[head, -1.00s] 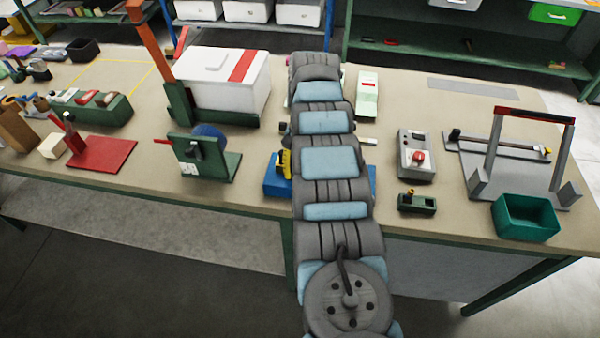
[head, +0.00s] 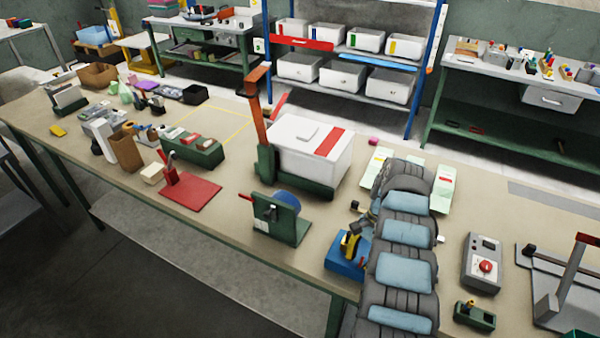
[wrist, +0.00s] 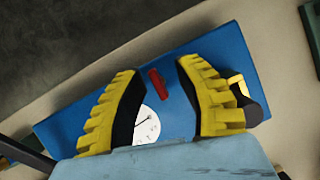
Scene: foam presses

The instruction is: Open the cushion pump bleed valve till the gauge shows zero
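The cushion pump is a blue block (head: 346,265) at the front edge of the bench, left of my arm; it fills much of the wrist view (wrist: 215,50). A small red valve piece (wrist: 158,84) and a white round gauge (wrist: 146,125) with a dark needle show on it, between my fingers. The gauge is partly hidden and its reading is too small to tell. My gripper (wrist: 157,70) has yellow ribbed fingers, spread apart on either side of the red piece with nothing gripped. In the head view, a yellow finger (head: 352,242) shows right over the blue block.
A green stand with a blue disc (head: 282,225) is left of the pump. A grey box with a red knob (head: 483,264) and a small green device (head: 474,316) are right of my arm. A white press box (head: 305,150) stands behind. A black and yellow part (wrist: 245,95) is beside the right finger.

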